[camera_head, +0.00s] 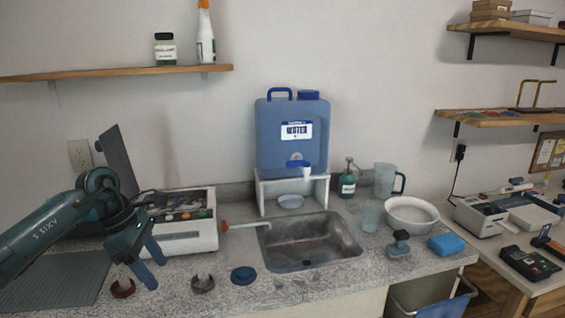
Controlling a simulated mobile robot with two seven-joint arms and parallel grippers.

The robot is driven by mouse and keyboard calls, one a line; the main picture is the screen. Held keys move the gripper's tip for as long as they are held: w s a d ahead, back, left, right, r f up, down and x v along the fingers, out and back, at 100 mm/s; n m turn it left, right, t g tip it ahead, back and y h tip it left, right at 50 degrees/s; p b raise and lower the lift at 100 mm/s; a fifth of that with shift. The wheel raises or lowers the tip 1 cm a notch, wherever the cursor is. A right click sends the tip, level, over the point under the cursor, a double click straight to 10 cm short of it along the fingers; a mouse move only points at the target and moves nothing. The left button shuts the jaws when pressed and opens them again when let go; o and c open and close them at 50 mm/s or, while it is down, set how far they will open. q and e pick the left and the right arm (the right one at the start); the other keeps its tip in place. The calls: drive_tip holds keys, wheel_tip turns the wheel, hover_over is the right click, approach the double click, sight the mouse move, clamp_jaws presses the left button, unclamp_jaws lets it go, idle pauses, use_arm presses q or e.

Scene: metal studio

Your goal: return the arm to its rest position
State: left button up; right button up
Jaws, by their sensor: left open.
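My left gripper (147,265) comes in from the left on its dark green arm. Its two blue-grey fingers are apart and point down over the counter (240,301) at the left. It holds nothing that I can see. A small brown ring-shaped item (122,288) lies on the counter close to the fingers in the picture; I cannot tell the exact gap. My right gripper is not in this view.
A dark ring (202,284) and a blue disc (243,275) lie in front.

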use_arm(q)
drive_tip(key=s+d+f+n+t+h, duration=0.2)
drive_tip(key=s+d+n+t+h, duration=0.15)
drive_tip(key=d+n+h, duration=0.6)
drive_tip(key=s+d+f+n+t+h, duration=0.2)
drive_tip(key=s+d+n+h, duration=0.25)
drive_tip(key=d, duration=1.05)
drive_tip(key=s+a+f+n+t+y, duration=0.2)
drive_tip(key=s+a+f+n+y, duration=0.2)
drive_tip(key=n, duration=1.3)
drive_tip(key=s+a+f+n+t+y, duration=0.2)
drive_tip(key=s+a+f+n+y, duration=0.2)
drive_tip(key=s+f+n+y, duration=0.7)
wheel_tip(320, 180, down, 5)
drive_tip(key=n, duration=0.6)
drive_tip(key=shift+a+f+t+p, duration=0.15)
drive_tip(key=shift+a+t+p, duration=0.15)
drive_tip(key=shift+a+t, duration=0.05)
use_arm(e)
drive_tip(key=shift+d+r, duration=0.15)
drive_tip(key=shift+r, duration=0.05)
